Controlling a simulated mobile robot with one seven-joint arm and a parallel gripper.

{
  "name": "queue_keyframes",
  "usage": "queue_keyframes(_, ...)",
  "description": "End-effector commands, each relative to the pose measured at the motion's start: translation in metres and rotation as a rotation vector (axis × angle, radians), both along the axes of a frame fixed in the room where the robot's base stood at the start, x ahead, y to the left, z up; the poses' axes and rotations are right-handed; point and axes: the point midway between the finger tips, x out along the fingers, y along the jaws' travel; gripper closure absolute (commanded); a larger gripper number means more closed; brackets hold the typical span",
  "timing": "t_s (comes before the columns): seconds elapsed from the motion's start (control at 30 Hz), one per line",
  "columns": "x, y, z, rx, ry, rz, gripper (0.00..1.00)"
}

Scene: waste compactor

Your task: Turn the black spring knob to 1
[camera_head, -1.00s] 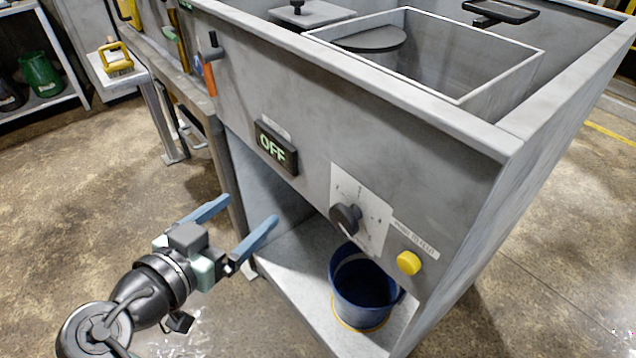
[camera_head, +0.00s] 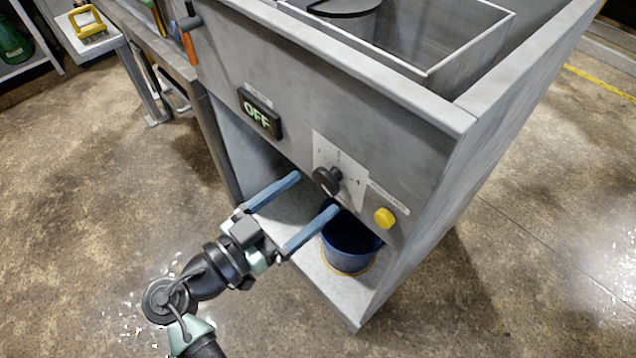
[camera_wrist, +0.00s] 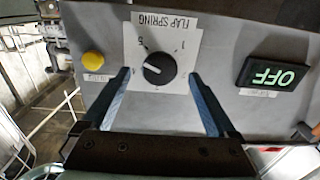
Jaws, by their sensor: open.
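The black spring knob (camera_head: 327,180) sits on a white dial plate (camera_head: 352,190) on the compactor's front panel. In the wrist view the knob (camera_wrist: 159,69) appears upside down under the label "FLAP SPRING", with a 1 and what looks like a 5 on the plate. My gripper (camera_head: 315,192) is open, with its two blue fingers pointing toward the panel. In the wrist view the fingers of my gripper (camera_wrist: 160,80) stand on either side of the knob, apart from it. Nothing is between the fingers close to the palm.
A yellow button (camera_head: 385,218) is right of the dial plate. An "OFF" display (camera_head: 261,113) is left of it. A blue bucket (camera_head: 348,250) stands on the shelf below. An orange-handled lever (camera_head: 188,40) is farther left.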

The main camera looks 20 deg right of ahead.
Motion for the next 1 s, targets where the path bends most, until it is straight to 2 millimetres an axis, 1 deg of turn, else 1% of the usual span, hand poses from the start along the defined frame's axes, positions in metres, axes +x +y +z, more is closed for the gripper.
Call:
queue_keyframes(0.03,0.002,-0.009,0.001,0.000,0.000,-0.004,0.07)
queue_keyframes(0.2,0.009,-0.025,0.001,0.000,-0.001,-0.002,0.07)
queue_keyframes(0.33,0.011,-0.030,0.000,0.000,0.000,0.000,0.07)
queue_keyframes(0.57,0.011,-0.030,0.000,0.000,0.000,0.000,0.07)
queue_keyframes(0.6,0.011,-0.030,0.000,0.000,0.000,0.000,0.11)
queue_keyframes(0.67,0.011,-0.030,0.000,0.000,0.000,0.000,0.22)
queue_keyframes(0.7,0.011,-0.030,0.000,0.000,0.000,0.000,0.29)
queue_keyframes(0.77,0.011,-0.030,0.000,0.000,0.000,0.000,0.40)
queue_keyframes(0.8,0.011,-0.030,0.000,0.000,0.000,0.000,0.47)
queue_keyframes(0.97,0.011,-0.030,0.000,0.000,0.000,0.000,0.76)
queue_keyframes(1.0,0.011,-0.030,0.000,0.000,0.000,0.000,0.83)
